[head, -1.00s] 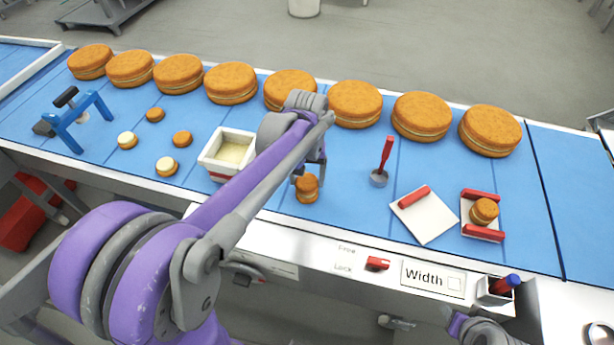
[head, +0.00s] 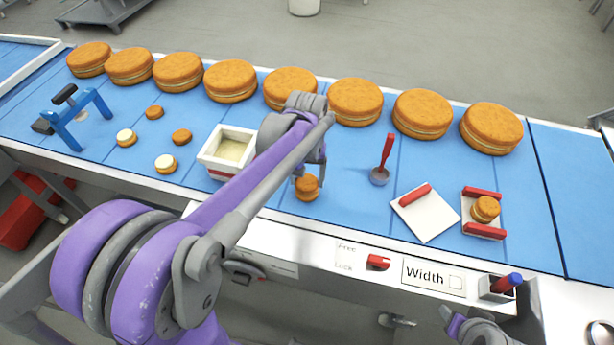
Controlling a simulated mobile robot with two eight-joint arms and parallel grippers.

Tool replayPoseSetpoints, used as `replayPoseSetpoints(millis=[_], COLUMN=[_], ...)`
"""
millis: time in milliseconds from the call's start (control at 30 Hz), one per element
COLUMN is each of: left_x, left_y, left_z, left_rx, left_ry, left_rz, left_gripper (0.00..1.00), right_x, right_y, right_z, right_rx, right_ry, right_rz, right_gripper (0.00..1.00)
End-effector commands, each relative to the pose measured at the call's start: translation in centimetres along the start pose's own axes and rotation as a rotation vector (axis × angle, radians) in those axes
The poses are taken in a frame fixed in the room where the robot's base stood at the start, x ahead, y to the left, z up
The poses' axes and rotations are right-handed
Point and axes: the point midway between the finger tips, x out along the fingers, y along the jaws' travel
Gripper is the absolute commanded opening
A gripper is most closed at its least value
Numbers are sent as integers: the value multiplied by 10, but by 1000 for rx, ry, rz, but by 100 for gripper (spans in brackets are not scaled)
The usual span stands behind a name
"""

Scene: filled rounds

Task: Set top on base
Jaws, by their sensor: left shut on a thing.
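My left gripper (head: 307,178) is shut on a small orange-brown round top (head: 307,182), low over the blue belt right of the white tub. The base (head: 307,196) is directly below the top. The two look stacked and roughly lined up, with no clear gap between them. The fingers are small and partly hidden by my wrist. Two cream-topped bases (head: 126,138) (head: 165,163) and two plain rounds (head: 155,112) (head: 181,137) lie apart at the left. Part of my right arm shows at the bottom right edge, but its fingers do not.
A white tub (head: 213,165) of cream stands left of my gripper. Beyond are a white board (head: 436,222) with a red bar and a red-railed tray (head: 468,208) bearing a filled round. Several large rounds line the back.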

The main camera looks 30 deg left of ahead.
Motion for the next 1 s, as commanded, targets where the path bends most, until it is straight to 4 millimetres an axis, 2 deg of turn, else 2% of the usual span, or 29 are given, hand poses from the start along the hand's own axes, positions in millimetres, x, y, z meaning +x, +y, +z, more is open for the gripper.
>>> replayPoseSetpoints(millis=[400,433,533,1000], left_x=[6,5,5,2], left_y=[0,0,0,0], left_z=[0,0,0,0], left_rx=[0,0,0,0], left_ry=[0,0,0,0], left_rz=[0,0,0,0], left_gripper=[51,81,99,100], right_x=[3,3,3,1], right_y=[0,0,0,0], right_z=[4,3,3,1], right_rx=[0,0,0,0], right_ry=[-3,-3,-3,-1], right_rz=[0,0,0,0], right_gripper=[50,50,50,50])
